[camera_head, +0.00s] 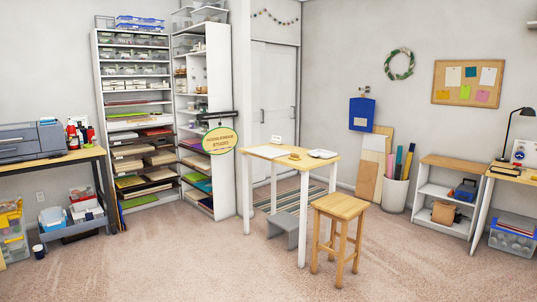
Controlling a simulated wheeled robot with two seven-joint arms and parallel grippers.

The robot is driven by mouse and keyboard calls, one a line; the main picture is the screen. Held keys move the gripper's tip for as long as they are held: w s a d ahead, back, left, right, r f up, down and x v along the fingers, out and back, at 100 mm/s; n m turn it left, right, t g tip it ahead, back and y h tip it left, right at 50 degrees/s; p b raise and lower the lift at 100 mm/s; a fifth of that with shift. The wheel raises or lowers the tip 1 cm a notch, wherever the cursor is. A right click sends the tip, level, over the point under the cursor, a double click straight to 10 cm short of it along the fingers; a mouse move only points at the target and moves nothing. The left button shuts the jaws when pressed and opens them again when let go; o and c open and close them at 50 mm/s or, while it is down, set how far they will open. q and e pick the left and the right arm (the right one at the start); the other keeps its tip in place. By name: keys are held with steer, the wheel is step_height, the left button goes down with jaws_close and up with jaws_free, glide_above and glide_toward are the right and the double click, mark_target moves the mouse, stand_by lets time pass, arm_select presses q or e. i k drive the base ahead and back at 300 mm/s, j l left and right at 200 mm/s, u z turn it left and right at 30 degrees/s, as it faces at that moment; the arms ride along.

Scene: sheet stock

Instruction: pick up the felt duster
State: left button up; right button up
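I cannot make out the felt duster for certain. A small tan-brown object (295,157) lies near the front of the small table (253,157) in the middle of the room; it is too small to tell what it is. A white sheet (268,152) lies to its left and a white tray-like thing (322,153) to its right. A small white card (276,139) stands at the table's back edge. Neither of my grippers shows in this view.
A wooden stool (341,206) stands at the table's front right, with a grey step (283,230) under the table. Full shelves (97,110), a printer desk (70,157) and a low shelf unit (450,163) line the walls. Carpet in front is clear.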

mark_target(294, 157)
steer(key=u, duration=0.25)
steer(key=i, duration=1.75)
steer(key=i+j, duration=0.1)
steer(key=i, duration=3.4)
steer(key=l+z, duration=0.05)
